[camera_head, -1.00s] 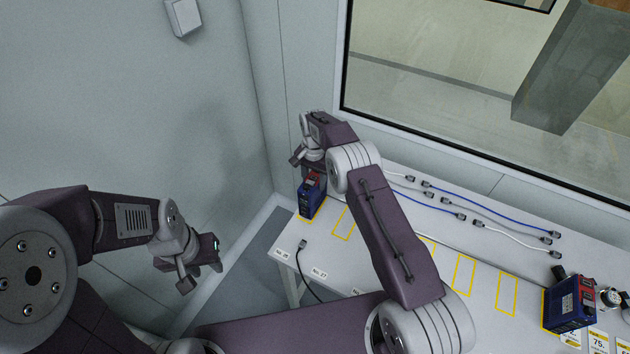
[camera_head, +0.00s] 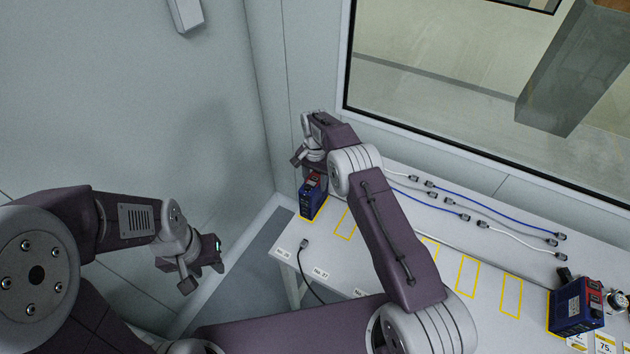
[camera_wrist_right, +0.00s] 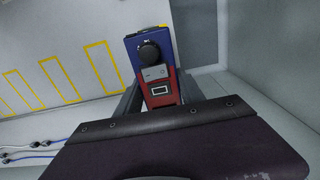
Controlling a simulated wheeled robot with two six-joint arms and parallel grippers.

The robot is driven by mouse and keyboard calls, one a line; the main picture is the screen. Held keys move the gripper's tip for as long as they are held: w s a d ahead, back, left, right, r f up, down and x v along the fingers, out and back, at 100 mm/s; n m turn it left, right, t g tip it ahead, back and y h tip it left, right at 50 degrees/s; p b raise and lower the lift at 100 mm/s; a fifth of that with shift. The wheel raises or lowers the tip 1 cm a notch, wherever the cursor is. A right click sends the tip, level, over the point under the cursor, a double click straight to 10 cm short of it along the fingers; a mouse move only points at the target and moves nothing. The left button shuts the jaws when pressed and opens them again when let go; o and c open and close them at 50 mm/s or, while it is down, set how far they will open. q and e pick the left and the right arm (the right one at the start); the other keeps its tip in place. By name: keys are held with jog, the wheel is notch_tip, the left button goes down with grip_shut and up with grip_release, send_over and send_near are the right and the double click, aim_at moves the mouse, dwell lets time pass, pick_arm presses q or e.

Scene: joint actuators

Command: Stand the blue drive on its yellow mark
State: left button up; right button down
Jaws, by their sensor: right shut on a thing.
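A blue drive with a red front (camera_head: 313,196) stands upright at the far left end of the white table. My right gripper (camera_head: 311,160) is over its top and shut on it; the right wrist view also shows the drive (camera_wrist_right: 143,50) between the fingers. A yellow outline (camera_head: 302,218) shows at the drive's foot; most of it is hidden by the drive, so I cannot tell how exactly the two line up. A second blue and red drive (camera_head: 574,307) stands at the right of the table. My left gripper (camera_head: 203,264) hangs off the table, apart from everything; its jaw gap is unclear.
Empty yellow outlines (camera_head: 467,275) run along the white table (camera_head: 400,222). Blue and white cables (camera_head: 500,232) lie along its back. A black cable (camera_head: 305,262) lies near the front-left number labels. The window wall stands behind.

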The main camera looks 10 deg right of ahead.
jog(key=c, duration=0.7)
grip_release()
jog(key=shift+o, duration=0.3)
jog(key=shift+f, duration=0.1)
notch_tip(320, 180, up, 8)
jog(key=shift+b, duration=0.9)
jog(key=shift+r, duration=0.55)
